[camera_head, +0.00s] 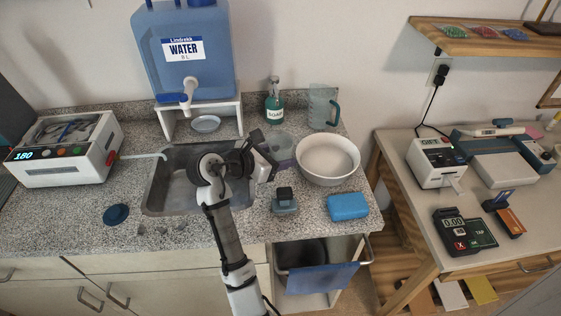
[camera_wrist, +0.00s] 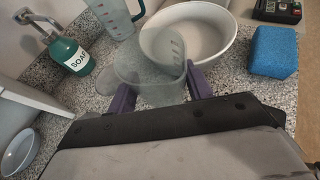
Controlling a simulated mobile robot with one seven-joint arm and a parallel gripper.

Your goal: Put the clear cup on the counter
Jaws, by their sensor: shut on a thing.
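The clear cup (camera_wrist: 152,72) is a see-through grey vessel between the two purple fingers of my gripper (camera_wrist: 162,92) in the wrist view. My gripper is shut on it. In the head view the cup (camera_head: 278,143) shows at the right edge of the sink, just right of my gripper (camera_head: 274,160) and left of the white bowl. The speckled counter (camera_head: 85,225) runs around the sink. I cannot tell whether the cup's base touches the counter.
A white bowl (camera_head: 328,158) stands close right of the cup. Behind are a soap bottle (camera_head: 274,107) and a clear pitcher (camera_head: 322,108). A blue sponge (camera_head: 348,206) and a small grey item (camera_head: 285,203) lie in front. The sink (camera_head: 178,192) is left. Counter at front left is mostly free.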

